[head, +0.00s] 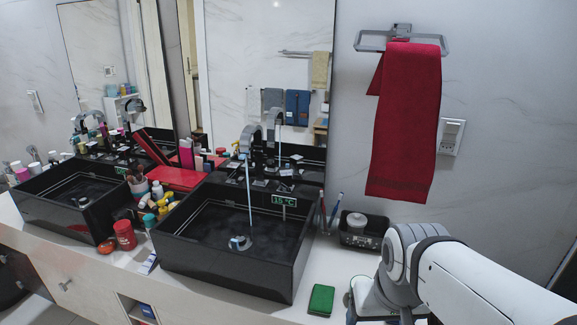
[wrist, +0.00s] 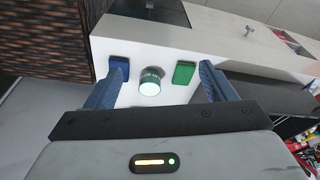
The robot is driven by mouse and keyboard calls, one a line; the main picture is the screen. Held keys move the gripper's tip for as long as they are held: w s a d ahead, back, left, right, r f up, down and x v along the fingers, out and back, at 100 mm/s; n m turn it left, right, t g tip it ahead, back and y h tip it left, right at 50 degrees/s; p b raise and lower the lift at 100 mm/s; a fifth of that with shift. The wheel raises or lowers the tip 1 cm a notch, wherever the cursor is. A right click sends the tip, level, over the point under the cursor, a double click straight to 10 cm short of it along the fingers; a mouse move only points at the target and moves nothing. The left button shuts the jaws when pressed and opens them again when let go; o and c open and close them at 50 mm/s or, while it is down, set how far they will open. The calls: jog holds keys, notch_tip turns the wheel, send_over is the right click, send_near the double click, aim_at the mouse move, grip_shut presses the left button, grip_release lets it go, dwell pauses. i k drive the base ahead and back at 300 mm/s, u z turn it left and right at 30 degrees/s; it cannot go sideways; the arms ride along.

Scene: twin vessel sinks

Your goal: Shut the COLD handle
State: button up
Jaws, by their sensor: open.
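The right black vessel sink (head: 230,265) has a grey arched faucet (head: 250,134) behind its bowl. A thin bluish stream of water (head: 249,190) runs from the spout into the bowl. A green display reading about 15 °C (head: 284,200) sits on the sink's back rim. The handles beside the faucet are too small and dark to tell which is COLD. My gripper (wrist: 157,85) is open and empty in the wrist view, its two blue fingers apart. It points down at the counter, away from the faucet. In the head view my arm is at the lower right and its fingers are hidden.
The left black sink (head: 60,217) stands beside it. Bottles and a red can (head: 125,235) crowd the gap. A green box (head: 321,300), black tray (head: 363,232) and toothbrushes (head: 336,210) stand right of the sink. A red towel (head: 405,120) hangs above. A blue box (wrist: 118,69) and round jar (wrist: 150,81) lie below my gripper.

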aim_at(286, 176)
jog(key=z, duration=2.4)
jog(key=k, duration=1.15)
jog(key=u, duration=1.8)
jog(key=i, duration=1)
jog(key=u, duration=0.05)
